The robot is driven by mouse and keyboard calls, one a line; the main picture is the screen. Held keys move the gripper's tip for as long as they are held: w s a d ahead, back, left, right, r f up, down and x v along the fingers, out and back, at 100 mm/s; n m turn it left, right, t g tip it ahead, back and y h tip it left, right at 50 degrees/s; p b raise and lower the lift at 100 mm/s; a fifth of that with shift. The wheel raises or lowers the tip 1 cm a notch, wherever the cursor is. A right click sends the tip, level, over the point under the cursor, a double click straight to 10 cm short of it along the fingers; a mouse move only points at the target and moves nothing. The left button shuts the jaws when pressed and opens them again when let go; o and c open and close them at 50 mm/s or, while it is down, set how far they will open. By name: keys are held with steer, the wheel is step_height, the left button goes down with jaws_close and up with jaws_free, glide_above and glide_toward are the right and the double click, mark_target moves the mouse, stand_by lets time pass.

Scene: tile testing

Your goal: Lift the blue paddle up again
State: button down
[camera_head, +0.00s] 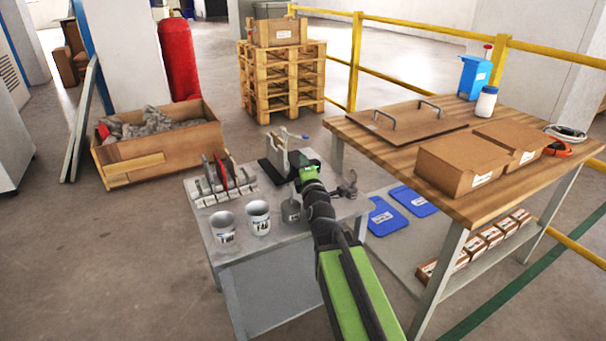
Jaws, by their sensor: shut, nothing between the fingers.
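A small blue tip (304,137) on a thin lever shows at the top of a grey upright device (278,155); it looks like the blue paddle, but it is too small to make out its shape. The device stands on a dark base (267,172) at the back of the small grey table. My gripper (301,168) is shut and empty, just right of the device and below the blue tip. My arm hides part of the table, and I cannot tell whether the gripper touches the device.

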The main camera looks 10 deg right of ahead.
steer(key=shift+d+f+n+t+h+b, duration=0.3)
steer(key=shift+d+t+b, duration=0.1)
steer(key=shift+r, duration=0.2)
steer(key=w, duration=0.3)
steer(key=w+p, duration=0.1)
steer(key=w, duration=0.2)
steer(key=w+r, duration=0.1)
steer(key=w, duration=0.3)
steer(key=shift+d, duration=0.25)
steer(key=shift+s+a, duration=0.1)
